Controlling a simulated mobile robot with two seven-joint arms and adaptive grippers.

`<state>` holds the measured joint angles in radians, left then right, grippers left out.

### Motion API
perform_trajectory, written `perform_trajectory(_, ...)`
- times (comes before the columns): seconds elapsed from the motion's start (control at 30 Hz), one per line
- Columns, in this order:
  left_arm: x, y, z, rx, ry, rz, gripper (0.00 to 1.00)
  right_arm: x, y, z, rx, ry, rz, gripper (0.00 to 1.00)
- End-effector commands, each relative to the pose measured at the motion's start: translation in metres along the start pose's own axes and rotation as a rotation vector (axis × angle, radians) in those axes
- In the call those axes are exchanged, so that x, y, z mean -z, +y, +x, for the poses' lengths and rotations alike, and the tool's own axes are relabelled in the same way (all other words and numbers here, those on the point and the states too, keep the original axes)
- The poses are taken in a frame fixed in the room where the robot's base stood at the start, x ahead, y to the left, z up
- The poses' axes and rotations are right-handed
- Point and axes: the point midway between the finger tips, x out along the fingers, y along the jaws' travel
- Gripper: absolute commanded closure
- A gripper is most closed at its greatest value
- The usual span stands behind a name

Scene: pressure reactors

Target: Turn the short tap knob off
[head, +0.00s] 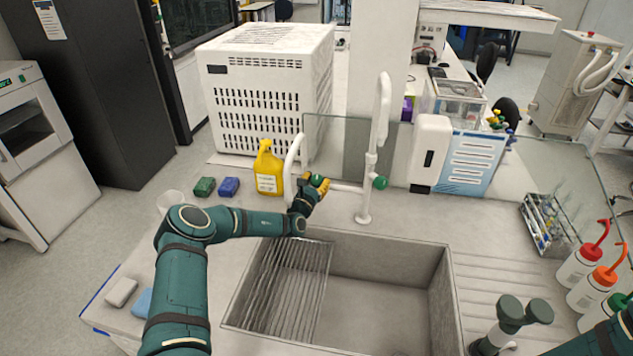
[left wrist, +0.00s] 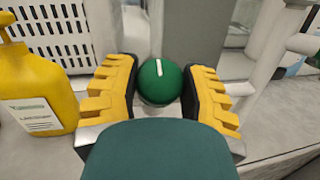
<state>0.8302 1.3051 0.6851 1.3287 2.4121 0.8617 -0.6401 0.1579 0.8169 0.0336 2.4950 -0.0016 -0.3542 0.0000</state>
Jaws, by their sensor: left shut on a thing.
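My left gripper (head: 318,186) is at this knob. In the left wrist view the green knob (left wrist: 160,82) sits between the two yellow-padded fingers (left wrist: 161,88), which are shut on it. A white line on the knob's face points nearly straight up in that view. My right gripper's fingers are not seen; only parts of my right arm show at lower right.
A second green knob (head: 380,183) is beside the tall white tap (head: 372,150). A yellow bottle (head: 268,172) stands close left of my gripper. The sink (head: 390,270) with a wire rack (head: 285,285) lies in front. Wash bottles (head: 580,265) stand at right.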

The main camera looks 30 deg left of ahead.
Motion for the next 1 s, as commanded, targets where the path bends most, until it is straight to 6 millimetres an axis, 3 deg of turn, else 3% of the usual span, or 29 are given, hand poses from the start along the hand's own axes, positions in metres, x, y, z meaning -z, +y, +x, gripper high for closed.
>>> perform_trajectory(0.43,-0.0026,0.0010,0.0012,0.006,-0.005,0.007,0.91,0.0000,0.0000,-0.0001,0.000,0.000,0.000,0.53)
perform_trajectory(0.47,-0.0026,0.0010,0.0012,0.006,-0.006,0.007,0.46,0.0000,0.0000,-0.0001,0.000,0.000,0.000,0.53)
perform_trajectory(0.53,-0.0025,0.0008,0.0011,0.006,-0.005,0.007,0.23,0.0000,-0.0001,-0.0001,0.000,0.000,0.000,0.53)
perform_trajectory(1.0,0.0001,-0.0012,0.0001,-0.034,0.000,-0.023,0.23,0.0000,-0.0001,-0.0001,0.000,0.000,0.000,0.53)
